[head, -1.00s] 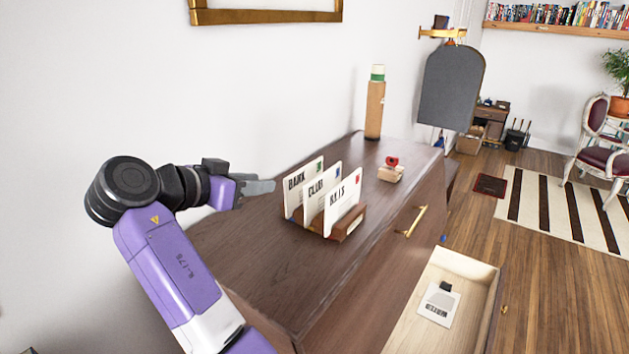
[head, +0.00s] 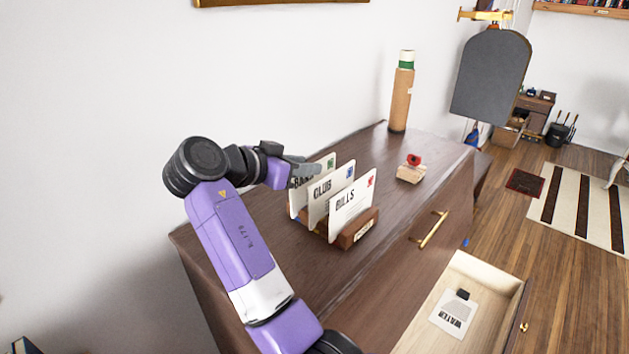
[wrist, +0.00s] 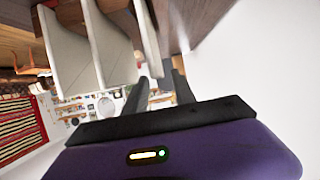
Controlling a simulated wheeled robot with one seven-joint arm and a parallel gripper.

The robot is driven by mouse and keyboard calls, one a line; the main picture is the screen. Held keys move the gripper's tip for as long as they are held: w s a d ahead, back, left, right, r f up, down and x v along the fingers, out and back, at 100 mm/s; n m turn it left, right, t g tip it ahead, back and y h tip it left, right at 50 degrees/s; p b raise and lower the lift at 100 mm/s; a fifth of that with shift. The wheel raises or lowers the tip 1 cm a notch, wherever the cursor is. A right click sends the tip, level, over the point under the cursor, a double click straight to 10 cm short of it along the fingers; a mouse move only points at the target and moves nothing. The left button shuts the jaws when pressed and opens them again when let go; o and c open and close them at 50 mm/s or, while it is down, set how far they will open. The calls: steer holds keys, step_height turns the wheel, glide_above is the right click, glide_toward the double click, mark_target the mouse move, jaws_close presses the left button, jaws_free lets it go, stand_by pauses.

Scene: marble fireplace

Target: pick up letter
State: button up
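Three white letters stand upright in a wooden letter holder (head: 356,228) on the dark cabinet: BANK (head: 297,200) at the back, CLUB (head: 325,194) in the middle and BILLS (head: 351,206) in front. My gripper (head: 309,167) is at the BANK letter, overlapping its upper part in the head view. In the wrist view my gripper's two fingers (wrist: 161,78) are apart, with the edge of one letter (wrist: 148,42) just ahead of them. Contact cannot be told. Another letter, marked WATER (head: 453,317), lies in the open drawer (head: 477,272).
The white wall is close behind the cabinet. A dark panel (head: 490,75) hangs beyond its far end.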

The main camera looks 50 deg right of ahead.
steer(key=shift+p+x, duration=0.55)
steer(key=shift+x, duration=1.25)
jaws_close()
